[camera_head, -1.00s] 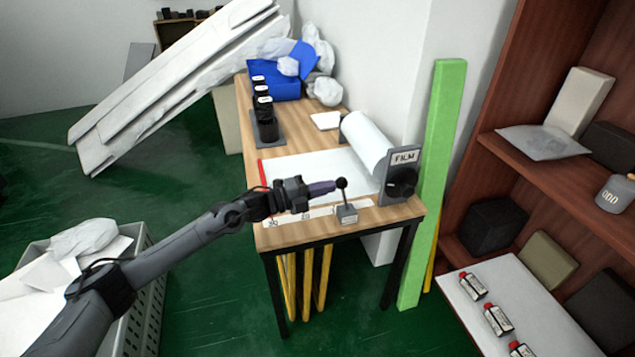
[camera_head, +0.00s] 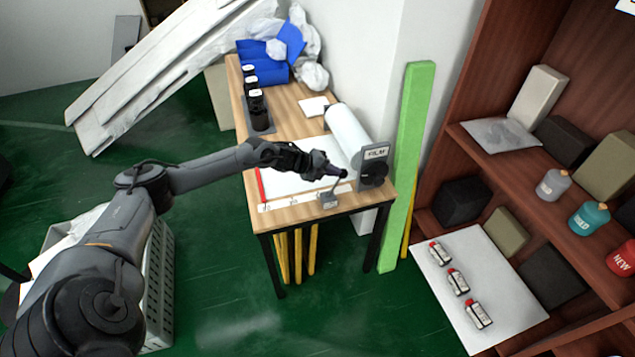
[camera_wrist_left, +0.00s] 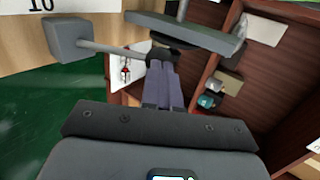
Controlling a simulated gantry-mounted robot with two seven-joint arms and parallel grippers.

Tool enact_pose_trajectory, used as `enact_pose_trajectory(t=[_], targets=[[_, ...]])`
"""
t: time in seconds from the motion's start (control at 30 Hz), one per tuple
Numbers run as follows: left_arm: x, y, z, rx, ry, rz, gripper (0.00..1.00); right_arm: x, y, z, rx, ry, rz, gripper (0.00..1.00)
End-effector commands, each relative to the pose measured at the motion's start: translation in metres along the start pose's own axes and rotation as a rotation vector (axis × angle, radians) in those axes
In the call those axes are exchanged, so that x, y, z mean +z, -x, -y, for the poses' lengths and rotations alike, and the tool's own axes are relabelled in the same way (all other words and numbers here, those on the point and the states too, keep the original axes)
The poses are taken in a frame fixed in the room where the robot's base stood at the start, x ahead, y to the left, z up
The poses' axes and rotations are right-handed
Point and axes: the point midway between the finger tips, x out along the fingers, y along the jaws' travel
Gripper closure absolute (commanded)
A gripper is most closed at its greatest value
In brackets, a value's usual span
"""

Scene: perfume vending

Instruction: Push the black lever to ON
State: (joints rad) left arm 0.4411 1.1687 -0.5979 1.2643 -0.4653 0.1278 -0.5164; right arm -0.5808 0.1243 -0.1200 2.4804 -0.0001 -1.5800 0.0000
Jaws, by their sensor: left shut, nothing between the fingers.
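The black lever (camera_head: 343,174) is a thin rod with a dark ball knob on a small grey base block (camera_head: 328,201) at the table's near edge. In the head view the rod leans to the right. My left gripper (camera_head: 334,171) is shut and empty, its purplish fingertips against or very close to the knob from the left. In the left wrist view the closed fingers (camera_wrist_left: 163,90) point at the black knob (camera_wrist_left: 162,56), and the rod runs left to the grey block (camera_wrist_left: 70,38). Contact is hard to confirm. My right gripper is not in view.
A film roll (camera_head: 350,137) and a dark FILM-labelled panel (camera_head: 374,165) stand just right of the lever. Black bottles (camera_head: 257,108) stand at the table's left. A green post (camera_head: 408,165) and a brown shelf (camera_head: 470,100) are to the right.

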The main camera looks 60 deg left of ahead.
Motion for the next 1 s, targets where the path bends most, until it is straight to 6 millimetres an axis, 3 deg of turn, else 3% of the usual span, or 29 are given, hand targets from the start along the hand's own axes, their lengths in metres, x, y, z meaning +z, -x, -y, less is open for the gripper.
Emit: enact_pose_trajectory(t=[0.67,1.0], targets=[[0.003,0.004,-0.007,0.025,0.007,0.009,1.00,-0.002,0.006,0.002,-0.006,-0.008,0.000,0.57],[-0.007,0.029,0.015,0.021,-0.009,-0.014,1.00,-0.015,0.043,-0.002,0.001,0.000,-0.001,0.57]])
